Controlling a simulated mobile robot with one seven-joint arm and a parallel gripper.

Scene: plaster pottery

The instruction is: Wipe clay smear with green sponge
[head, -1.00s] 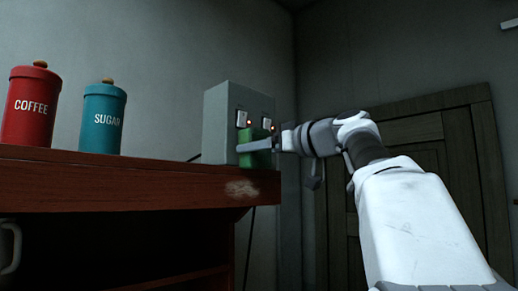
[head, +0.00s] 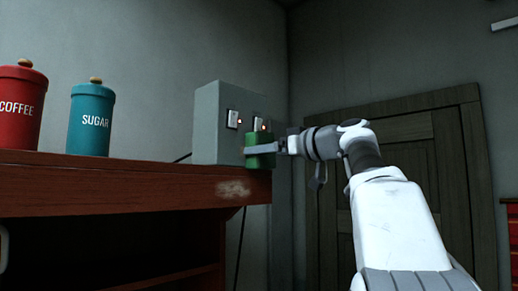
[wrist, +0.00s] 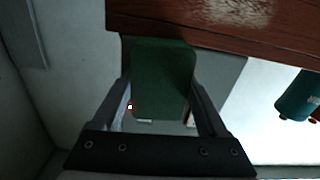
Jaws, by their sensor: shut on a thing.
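The green sponge (head: 260,158) is held between the fingers of my gripper (head: 264,149), in front of the grey box at the right end of the shelf. In the wrist view the sponge (wrist: 164,80) fills the space between the two fingers of my gripper (wrist: 163,95). The pale clay smear (head: 233,189) is on the front edge of the wooden shelf, just below and left of the sponge. It also shows in the wrist view (wrist: 230,10) at the top. The sponge appears apart from the smear.
A grey box (head: 208,125) with lit switches stands on the wooden shelf (head: 100,190). A teal sugar canister (head: 91,125) and a red coffee canister (head: 20,110) stand at left. A dark cable hangs below the shelf. A door (head: 410,165) is behind my arm.

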